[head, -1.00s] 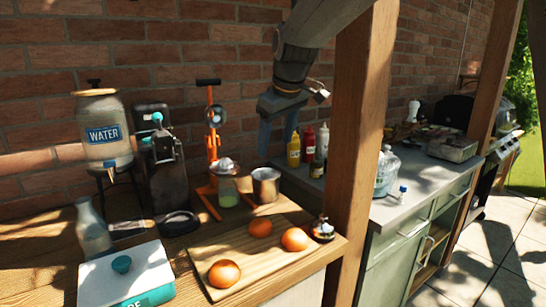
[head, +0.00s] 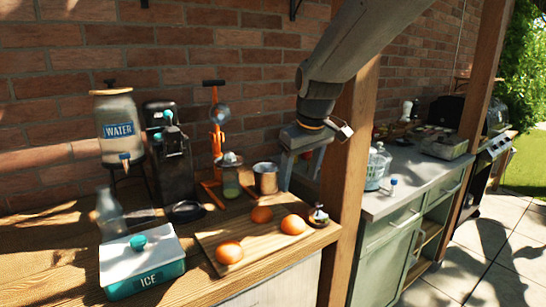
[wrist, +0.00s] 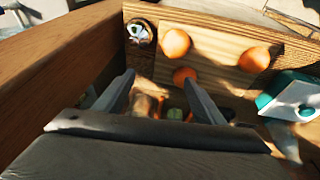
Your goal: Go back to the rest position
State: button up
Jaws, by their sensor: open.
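My gripper (head: 301,177) is open and empty, pointing down beside the wooden post (head: 352,175). In the head view it shows just right of the metal cup (head: 266,178) and above the far right part of the cutting board (head: 212,246). In the wrist view my two fingers (wrist: 158,82) are spread with nothing held between them. Three oranges lie apart from the fingers on the board, one of them at the front left (head: 229,252). A small metal-and-glass item (head: 318,216) stands at the board's right end. The fingertips' exact height is hard to tell.
A white and teal ice box (head: 143,265), a glass bottle (head: 110,215), a water dispenser (head: 117,130) and an orange juicer press (head: 217,135) stand on the wooden counter. The post rises close to my arm. A grey counter (head: 410,178) lies beyond it.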

jog(key=s+d+f+m+g, duration=0.1)
jog(key=s+d+f, duration=0.3)
jog(key=s, duration=0.4)
jog(key=s+d+f+m+g, duration=0.1)
jog(key=s+d+f+m, duration=0.2)
jog(key=s+f, duration=0.4)
jog(key=s+d+f+m+g+h, duration=0.1)
jog(key=s+d+f+m, duration=0.1)
jog(key=s+d+f, duration=0.3)
jog(key=s+f, duration=0.1)
jog(key=s, duration=0.3)
jog(key=shift+d+f+m, duration=0.15)
jog(key=shift+d+m, duration=0.2)
jog(key=shift+m, duration=0.05)
jog(key=shift+w, duration=0.1)
dwell(0.4)
